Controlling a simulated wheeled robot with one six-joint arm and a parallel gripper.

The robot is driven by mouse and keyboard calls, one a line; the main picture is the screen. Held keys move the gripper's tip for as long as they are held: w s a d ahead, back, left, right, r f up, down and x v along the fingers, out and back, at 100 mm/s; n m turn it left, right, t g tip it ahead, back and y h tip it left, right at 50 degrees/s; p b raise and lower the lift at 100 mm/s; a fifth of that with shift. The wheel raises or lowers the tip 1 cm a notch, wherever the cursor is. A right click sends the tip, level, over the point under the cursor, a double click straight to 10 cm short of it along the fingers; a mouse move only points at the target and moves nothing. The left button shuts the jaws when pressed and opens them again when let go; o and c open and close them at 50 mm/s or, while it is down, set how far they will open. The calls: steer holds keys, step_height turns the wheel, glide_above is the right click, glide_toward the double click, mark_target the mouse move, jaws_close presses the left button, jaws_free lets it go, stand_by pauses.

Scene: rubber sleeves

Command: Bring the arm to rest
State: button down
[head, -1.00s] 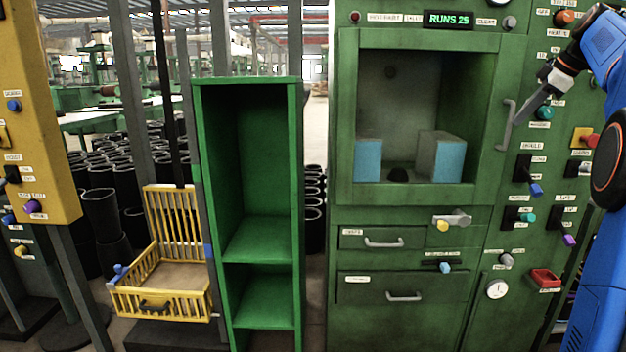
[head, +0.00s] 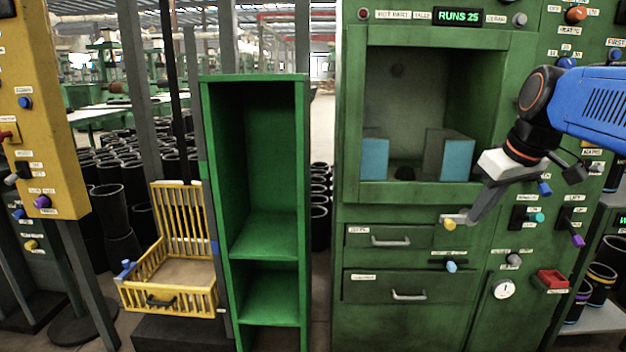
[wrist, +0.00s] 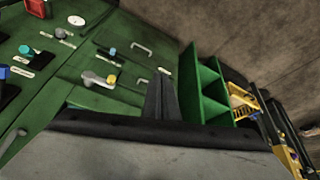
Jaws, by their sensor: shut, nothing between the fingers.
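My gripper (head: 462,219) is at the right in the head view, in front of the green machine (head: 390,320). Its fingers are shut and empty and point down and left. In the picture the fingertips overlap the lever with the yellow knob (head: 449,224); I cannot tell whether they touch it. In the wrist view the shut fingers (wrist: 160,85) show at the middle, and the lever with its yellow knob (wrist: 111,79) stands apart to their left.
A green open shelf (head: 304,200) stands left of the machine. A yellow slatted cart (head: 180,295) and a yellow control panel (head: 60,130) are further left. Black sleeves stand at right.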

steer(key=s+a+f+m, duration=0.1)
steer(key=s+a+f, duration=0.1)
steer(key=s+f, duration=0.7)
steer(key=s+a+f+m+h, duration=0.1)
steer(key=s+a+f+m, duration=0.1)
steer(key=s+f, duration=0.7)
step_height(320, 180, down, 3)
steer(key=shift+s+a+r+m, duration=0.15)
steer(key=shift+s+a+m, duration=0.2)
steer(key=shift+a, duration=0.25)
